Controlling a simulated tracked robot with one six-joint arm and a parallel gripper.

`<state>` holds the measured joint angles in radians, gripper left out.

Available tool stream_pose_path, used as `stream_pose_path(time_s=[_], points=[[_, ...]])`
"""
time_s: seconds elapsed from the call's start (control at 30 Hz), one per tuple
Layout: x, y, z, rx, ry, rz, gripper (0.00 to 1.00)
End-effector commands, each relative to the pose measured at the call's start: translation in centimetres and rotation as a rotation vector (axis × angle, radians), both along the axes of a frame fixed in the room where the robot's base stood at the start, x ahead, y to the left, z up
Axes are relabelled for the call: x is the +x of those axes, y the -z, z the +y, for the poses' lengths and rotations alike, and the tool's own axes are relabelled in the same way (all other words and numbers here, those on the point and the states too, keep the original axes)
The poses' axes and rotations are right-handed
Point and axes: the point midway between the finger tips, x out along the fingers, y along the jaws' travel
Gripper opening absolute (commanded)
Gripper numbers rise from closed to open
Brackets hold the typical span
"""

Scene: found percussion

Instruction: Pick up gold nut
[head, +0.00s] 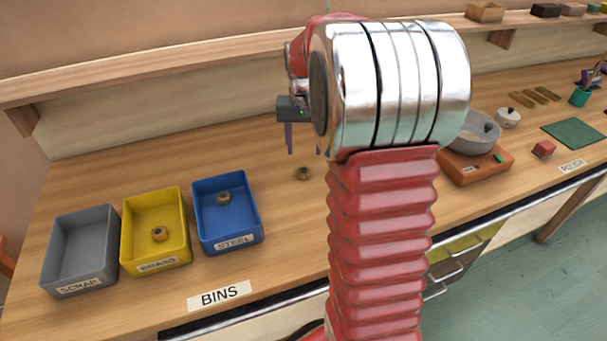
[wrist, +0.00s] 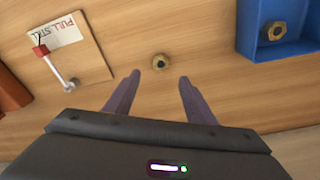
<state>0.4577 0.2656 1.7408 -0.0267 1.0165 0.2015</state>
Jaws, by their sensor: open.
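A gold nut (head: 303,173) lies on the bare bench to the right of the blue bin. In the wrist view the gold nut (wrist: 161,62) shows just beyond the fingertips, roughly midway between them. My gripper (wrist: 158,76) is open and empty, its two fingers apart. In the head view my gripper (head: 303,152) hangs above the bench by the nut, with part of it hidden behind my arm. Another nut (head: 223,198) sits in the blue bin, and one more nut (head: 159,234) sits in the yellow bin.
A grey bin (head: 80,283), a yellow bin (head: 128,265) and a blue bin (head: 207,245) stand at left. A board with a lever (wrist: 68,32) lies near the nut in the wrist view. An orange scale (head: 480,170) with a pot stands at right. The bench around the nut is clear.

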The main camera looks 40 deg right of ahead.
Motion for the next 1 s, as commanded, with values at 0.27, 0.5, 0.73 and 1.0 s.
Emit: stream_pose_path(time_s=[0.27, 0.5, 0.73, 1.0], points=[[0.3, 3.8, -0.2, 0.001, -0.001, 0.002, 0.5], [0.4, 4.1, -0.2, 0.0, -0.001, 0.0, 0.5], [0.4, 4.5, -0.2, 0.001, -0.001, 0.001, 0.5], [0.6, 7.7, -0.2, 0.001, -0.002, 0.004, 0.5]])
